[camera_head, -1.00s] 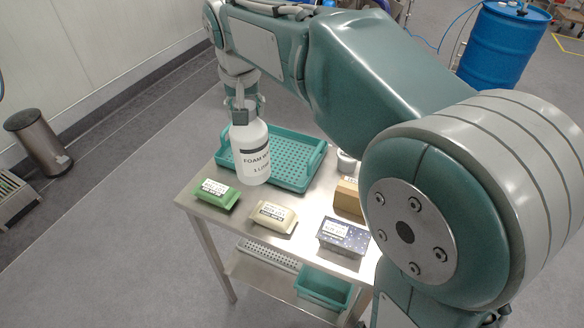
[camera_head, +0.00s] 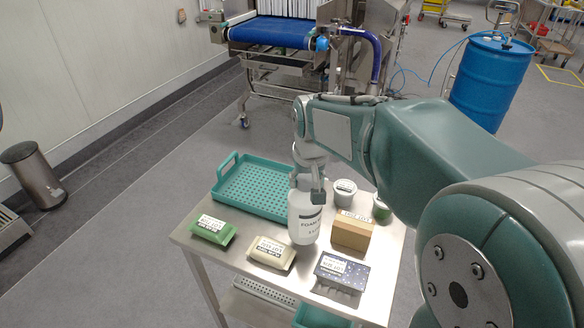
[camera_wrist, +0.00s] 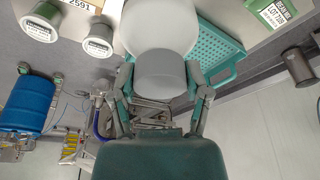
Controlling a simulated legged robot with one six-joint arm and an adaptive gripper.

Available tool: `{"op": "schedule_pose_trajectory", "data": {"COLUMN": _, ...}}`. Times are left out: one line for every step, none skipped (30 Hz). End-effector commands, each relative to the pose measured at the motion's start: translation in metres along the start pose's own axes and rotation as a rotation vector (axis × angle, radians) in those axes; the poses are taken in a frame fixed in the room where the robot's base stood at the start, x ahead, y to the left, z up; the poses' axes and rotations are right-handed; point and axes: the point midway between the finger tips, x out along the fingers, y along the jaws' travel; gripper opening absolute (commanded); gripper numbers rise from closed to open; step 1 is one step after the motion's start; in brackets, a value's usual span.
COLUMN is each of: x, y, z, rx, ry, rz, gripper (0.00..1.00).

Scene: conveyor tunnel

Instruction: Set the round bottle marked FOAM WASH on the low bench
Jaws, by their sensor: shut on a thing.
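The round white bottle marked FOAM WASH (camera_head: 303,222) hangs upright under my gripper (camera_head: 312,188). The gripper is shut on its grey cap, and in the wrist view the fingers of my gripper (camera_wrist: 160,77) close on the cap from both sides, with the white bottle body (camera_wrist: 158,25) beyond. In the head view the bottle is over the low steel table (camera_head: 222,262), between the green tray and the brown box. I cannot tell whether its base touches the top. No other low bench is clear in view.
On the table are the green tray (camera_head: 225,190), a green packet (camera_head: 212,229), a beige packet (camera_head: 271,253), a dark box (camera_head: 340,275), a brown box (camera_head: 351,232), a grey-lidded tub (camera_head: 345,188) and a green tub (camera_head: 381,209). A conveyor (camera_head: 275,33) stands behind.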

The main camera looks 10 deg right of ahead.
Motion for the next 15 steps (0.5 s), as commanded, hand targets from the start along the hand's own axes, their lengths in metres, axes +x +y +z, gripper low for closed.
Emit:
{"op": "schedule_pose_trajectory", "data": {"x": 0.001, "y": 0.002, "z": 0.000, "rx": 0.002, "ry": 0.005, "rz": 0.000, "gripper": 0.00}}
{"op": "schedule_pose_trajectory", "data": {"x": 0.002, "y": 0.003, "z": 0.000, "rx": 0.002, "ry": 0.005, "rz": 0.000, "gripper": 0.00}}
{"op": "schedule_pose_trajectory", "data": {"x": 0.004, "y": 0.004, "z": 0.001, "rx": 0.002, "ry": 0.005, "rz": 0.000, "gripper": 0.00}}
{"op": "schedule_pose_trajectory", "data": {"x": 0.005, "y": 0.006, "z": 0.002, "rx": 0.002, "ry": 0.004, "rz": 0.000, "gripper": 0.00}}
{"op": "schedule_pose_trajectory", "data": {"x": 0.007, "y": 0.008, "z": 0.003, "rx": 0.002, "ry": 0.004, "rz": 0.000, "gripper": 0.00}}
{"op": "schedule_pose_trajectory", "data": {"x": 0.011, "y": 0.011, "z": 0.005, "rx": 0.002, "ry": 0.003, "rz": 0.000, "gripper": 0.00}}
{"op": "schedule_pose_trajectory", "data": {"x": 0.015, "y": 0.012, "z": 0.006, "rx": 0.001, "ry": 0.002, "rz": 0.000, "gripper": 0.00}}
{"op": "schedule_pose_trajectory", "data": {"x": 0.020, "y": 0.011, "z": 0.007, "rx": 0.000, "ry": 0.001, "rz": 0.000, "gripper": 0.00}}
{"op": "schedule_pose_trajectory", "data": {"x": 0.025, "y": 0.011, "z": 0.008, "rx": 0.000, "ry": 0.001, "rz": 0.000, "gripper": 0.00}}
{"op": "schedule_pose_trajectory", "data": {"x": 0.028, "y": 0.011, "z": 0.009, "rx": 0.000, "ry": 0.002, "rz": 0.000, "gripper": 0.00}}
{"op": "schedule_pose_trajectory", "data": {"x": 0.032, "y": 0.011, "z": 0.010, "rx": 0.000, "ry": 0.001, "rz": 0.000, "gripper": 0.00}}
{"op": "schedule_pose_trajectory", "data": {"x": 0.035, "y": 0.011, "z": 0.011, "rx": 0.000, "ry": 0.003, "rz": 0.000, "gripper": 0.00}}
{"op": "schedule_pose_trajectory", "data": {"x": 0.037, "y": 0.011, "z": 0.012, "rx": 0.000, "ry": 0.004, "rz": 0.000, "gripper": 0.00}}
{"op": "schedule_pose_trajectory", "data": {"x": 0.038, "y": 0.011, "z": 0.012, "rx": 0.000, "ry": 0.004, "rz": 0.000, "gripper": 0.00}}
{"op": "schedule_pose_trajectory", "data": {"x": 0.039, "y": 0.011, "z": 0.012, "rx": 0.000, "ry": 0.005, "rz": 0.000, "gripper": 0.00}}
